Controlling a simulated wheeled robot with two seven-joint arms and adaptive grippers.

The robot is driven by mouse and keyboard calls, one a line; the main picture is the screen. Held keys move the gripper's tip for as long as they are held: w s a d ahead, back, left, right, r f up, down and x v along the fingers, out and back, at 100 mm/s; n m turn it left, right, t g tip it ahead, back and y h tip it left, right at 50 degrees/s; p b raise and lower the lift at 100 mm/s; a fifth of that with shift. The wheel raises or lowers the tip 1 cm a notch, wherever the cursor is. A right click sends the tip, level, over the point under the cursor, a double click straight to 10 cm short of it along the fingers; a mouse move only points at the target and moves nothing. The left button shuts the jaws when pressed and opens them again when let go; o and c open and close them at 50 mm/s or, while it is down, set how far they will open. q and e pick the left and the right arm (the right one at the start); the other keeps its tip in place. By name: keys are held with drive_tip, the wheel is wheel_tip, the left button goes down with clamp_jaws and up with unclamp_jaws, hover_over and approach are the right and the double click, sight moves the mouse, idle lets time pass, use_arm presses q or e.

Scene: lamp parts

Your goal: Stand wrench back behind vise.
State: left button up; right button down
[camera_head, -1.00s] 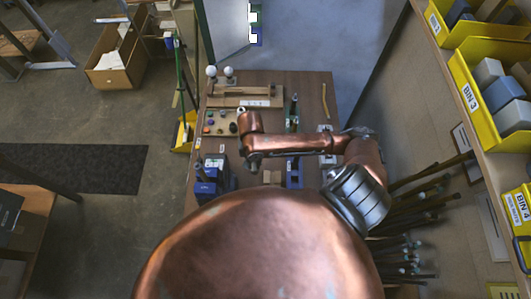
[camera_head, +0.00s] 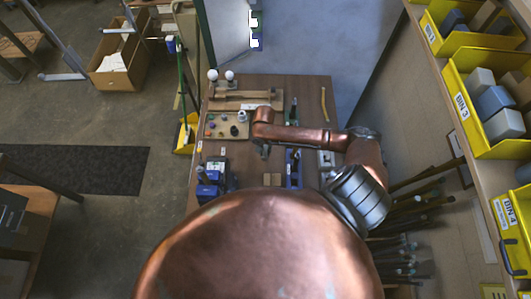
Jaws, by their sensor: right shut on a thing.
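My right arm (camera_head: 305,137) reaches leftward over the workbench. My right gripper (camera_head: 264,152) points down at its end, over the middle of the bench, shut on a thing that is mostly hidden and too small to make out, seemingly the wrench. A blue fixture (camera_head: 294,169), possibly the vise, stands to the right of the gripper, near the arm. Another blue device (camera_head: 208,190) stands at the bench's left edge; I cannot tell for sure which one is the vise. My left gripper is out of view.
The workbench (camera_head: 307,88) holds a wooden part tray (camera_head: 218,132), two white bulbs (camera_head: 229,75), a green-based upright tool (camera_head: 294,117) and a yellow curved strip (camera_head: 324,104). Yellow bins (camera_head: 467,105) line the shelf at right. Rods stand in a bundle beside the bench.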

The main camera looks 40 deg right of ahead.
drive_tip(key=shift+w+d+f, duration=0.35)
drive_tip(key=shift+f, duration=1.65)
drive_tip(key=shift+f, duration=0.1)
drive_tip(key=c, duration=1.9)
unclamp_jaws()
drive_tip(key=shift+c, duration=0.2)
wheel_tip(320, 180, up, 12)
drive_tip(key=shift+w+r, duration=0.1)
